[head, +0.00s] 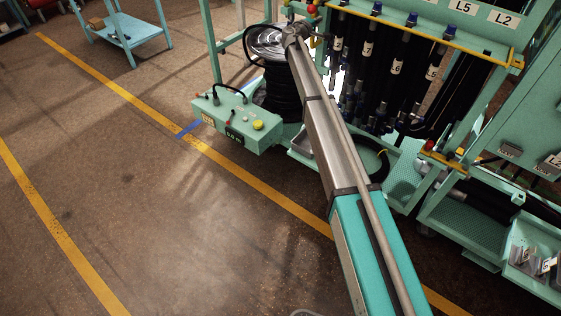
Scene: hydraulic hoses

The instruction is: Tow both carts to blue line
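A teal rolling frame hung with black hoses (371,70) stands at the upper middle; its top rail carries white L5 and L2 labels. A second teal unit with trays (470,214) stands at the right. I cannot tell from this view whether these are the two carts. A short blue line (188,129) on the floor crosses the yellow line and runs behind a teal control box. My arm reaches from the lower right to the upper middle, ending in a grey joint in front of the hose frame. No gripper fingers can be made out.
The teal control box (236,122) has a yellow button and a cable. A black coil stack (282,85) stands behind it. A small teal table (128,33) is at upper left. Yellow lines (130,95) cross the brown floor, which is clear at left and lower middle.

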